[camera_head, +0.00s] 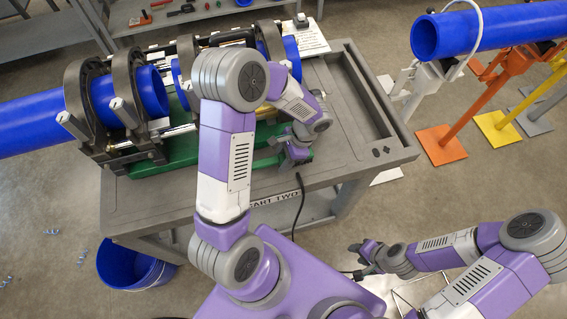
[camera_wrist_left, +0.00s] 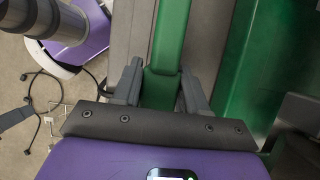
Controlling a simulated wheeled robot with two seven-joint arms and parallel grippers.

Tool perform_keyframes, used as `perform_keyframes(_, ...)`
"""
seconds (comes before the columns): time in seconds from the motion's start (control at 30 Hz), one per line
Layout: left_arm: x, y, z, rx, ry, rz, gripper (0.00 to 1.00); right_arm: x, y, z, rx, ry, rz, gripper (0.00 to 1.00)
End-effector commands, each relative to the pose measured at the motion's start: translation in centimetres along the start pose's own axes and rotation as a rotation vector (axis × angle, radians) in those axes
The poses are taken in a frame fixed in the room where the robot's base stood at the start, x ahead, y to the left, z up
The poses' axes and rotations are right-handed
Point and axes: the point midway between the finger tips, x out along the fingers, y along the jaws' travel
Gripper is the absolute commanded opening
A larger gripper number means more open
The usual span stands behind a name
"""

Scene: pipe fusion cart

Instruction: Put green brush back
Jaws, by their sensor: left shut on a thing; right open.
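The green brush shows in the left wrist view (camera_wrist_left: 170,42) as a long green bar, its lower end between my fingers. My left gripper (camera_wrist_left: 160,80) is shut on it. In the head view my left gripper (camera_head: 297,154) is over the cart top, beside the green machine base, and a short green stretch of the brush (camera_head: 266,162) shows beside it. The brush's bristles are hidden. My right gripper (camera_head: 359,260) is open and empty, low in front of the cart, away from the brush.
The grey cart (camera_head: 130,203) carries a fusion machine with black clamps and blue pipe (camera_head: 40,122). The cart's right side has an empty recessed tray (camera_head: 366,95). A blue bucket (camera_head: 130,268) stands on the floor at left. Pipe stands (camera_head: 440,145) are at right.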

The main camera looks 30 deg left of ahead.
Motion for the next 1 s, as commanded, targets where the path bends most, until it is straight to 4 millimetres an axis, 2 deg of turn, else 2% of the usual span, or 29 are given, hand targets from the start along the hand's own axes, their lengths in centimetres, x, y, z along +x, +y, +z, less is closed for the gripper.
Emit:
perform_keyframes(0.1,1.9,0.0,-0.8,0.001,-0.004,0.002,0.04,0.4,0.2,0.0,0.0,0.0,0.0,0.43)
perform_keyframes(0.2,2.7,0.0,-1.2,0.0,-0.002,0.002,0.04,0.6,0.2,0.0,0.0,0.0,0.0,0.43)
perform_keyframes(0.57,3.0,0.0,-1.4,-0.001,-0.001,0.001,0.04,0.9,0.3,0.0,0.0,0.0,0.0,0.43)
perform_keyframes(0.6,3.0,0.0,-1.3,-0.001,-0.001,0.001,0.47,0.8,0.3,0.0,0.0,0.0,0.0,0.43)
perform_keyframes(0.7,2.9,0.0,-1.3,-0.001,-0.001,0.001,0.62,0.8,0.3,0.0,0.0,0.0,0.0,0.43)
perform_keyframes(0.77,2.9,0.0,-1.3,-0.001,-0.001,0.001,0.68,0.8,0.3,0.0,0.0,0.0,0.0,0.43)
perform_keyframes(1.0,2.9,0.0,-1.3,-0.001,-0.001,0.001,0.68,0.7,0.3,0.0,0.0,0.0,0.0,0.43)
